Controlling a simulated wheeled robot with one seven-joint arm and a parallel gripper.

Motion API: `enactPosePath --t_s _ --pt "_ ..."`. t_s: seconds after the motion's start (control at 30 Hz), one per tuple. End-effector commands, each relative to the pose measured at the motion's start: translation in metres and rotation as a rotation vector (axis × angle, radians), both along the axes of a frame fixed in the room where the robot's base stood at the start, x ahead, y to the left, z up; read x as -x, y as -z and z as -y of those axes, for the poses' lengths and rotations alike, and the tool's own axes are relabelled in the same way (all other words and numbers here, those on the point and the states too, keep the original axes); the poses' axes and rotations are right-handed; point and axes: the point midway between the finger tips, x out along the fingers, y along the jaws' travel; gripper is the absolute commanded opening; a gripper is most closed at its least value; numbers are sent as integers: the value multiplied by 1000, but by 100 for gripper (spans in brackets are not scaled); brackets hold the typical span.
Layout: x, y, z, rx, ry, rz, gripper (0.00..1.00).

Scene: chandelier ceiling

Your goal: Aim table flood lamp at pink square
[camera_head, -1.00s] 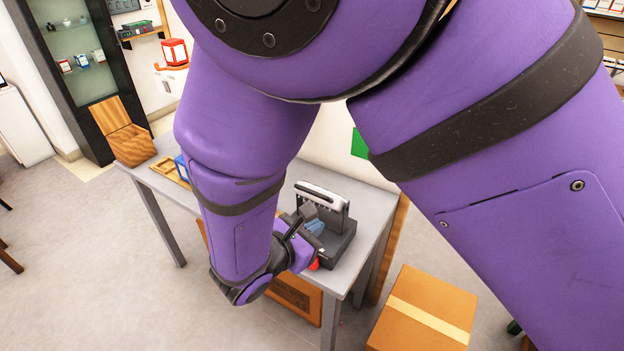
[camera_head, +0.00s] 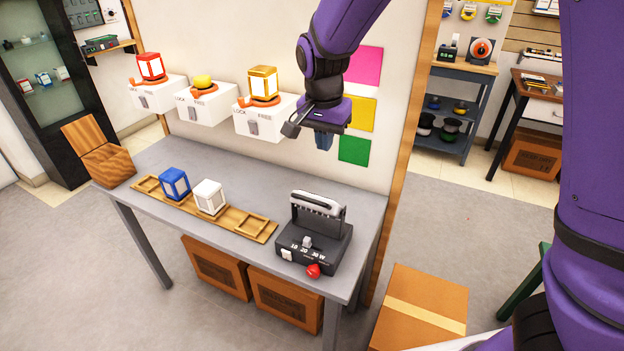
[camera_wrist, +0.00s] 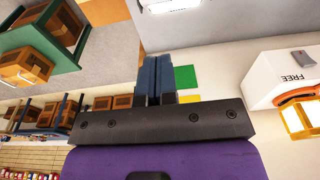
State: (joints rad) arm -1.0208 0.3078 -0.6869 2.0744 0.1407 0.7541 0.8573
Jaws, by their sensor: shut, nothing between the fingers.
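The table flood lamp (camera_head: 300,248) stands at the right end of the grey table. It has a dark base with a switch, 10/20/30 W marks and a red knob (camera_head: 313,271). Its tilting head (camera_head: 319,208) is raised, with a pale top edge; I cannot tell exactly where its face points. The pink square (camera_head: 365,66) is on the wall, above a yellow square (camera_head: 361,112) and a green square (camera_head: 354,149). My gripper (camera_head: 323,141) is above the lamp, in front of the squares, touching nothing visible. In the wrist view its blue fingers (camera_wrist: 155,76) are together and empty.
Wall boxes carry a red lantern (camera_head: 151,67), a yellow button (camera_head: 203,82) and a gold lantern (camera_head: 263,83). A wooden tray (camera_head: 232,218) holds a blue lantern (camera_head: 174,183) and a white lantern (camera_head: 209,196). A cardboard box (camera_head: 425,305) stands right of the table.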

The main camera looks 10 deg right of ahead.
Motion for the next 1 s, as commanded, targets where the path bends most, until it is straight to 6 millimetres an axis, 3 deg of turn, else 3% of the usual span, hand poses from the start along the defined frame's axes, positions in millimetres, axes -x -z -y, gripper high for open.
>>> enactPosePath --t_s 0.17,0.6,1.0 --pt "-1 19 2 3 2 -3 0" --pt "-9 99 7 5 0 -5 0" --pt "10 129 -7 2 -5 -1 0"
